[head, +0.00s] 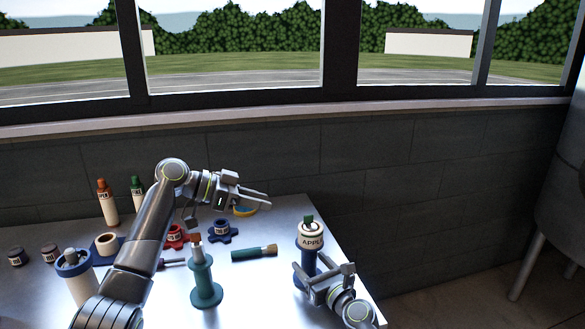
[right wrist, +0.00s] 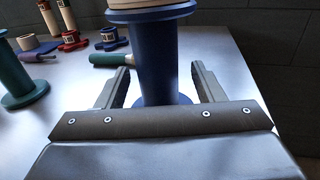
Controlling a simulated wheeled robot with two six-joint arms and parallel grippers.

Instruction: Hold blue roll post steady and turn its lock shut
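The blue roll post (head: 305,262) stands upright at the table's right end. A cream roll labelled APPLE (head: 311,238) sits high on it, with a green piece (head: 309,220) on top that may be its lock. In the right wrist view the post's blue shaft (right wrist: 155,60) rises between the fingers; its top is out of frame. My right gripper (right wrist: 163,80) is open around the shaft, with a gap on each side. My left gripper (head: 268,201) is open and empty, raised left of and behind the post's top.
A teal post (head: 205,285) stands left of the blue post. A green-handled brush (head: 254,253) lies between them. Blue (head: 222,231) and red (head: 176,236) holders with jars, two bottles (head: 107,202) and a blue-white container (head: 76,277) stand further left. The table's right edge is close to the blue post.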

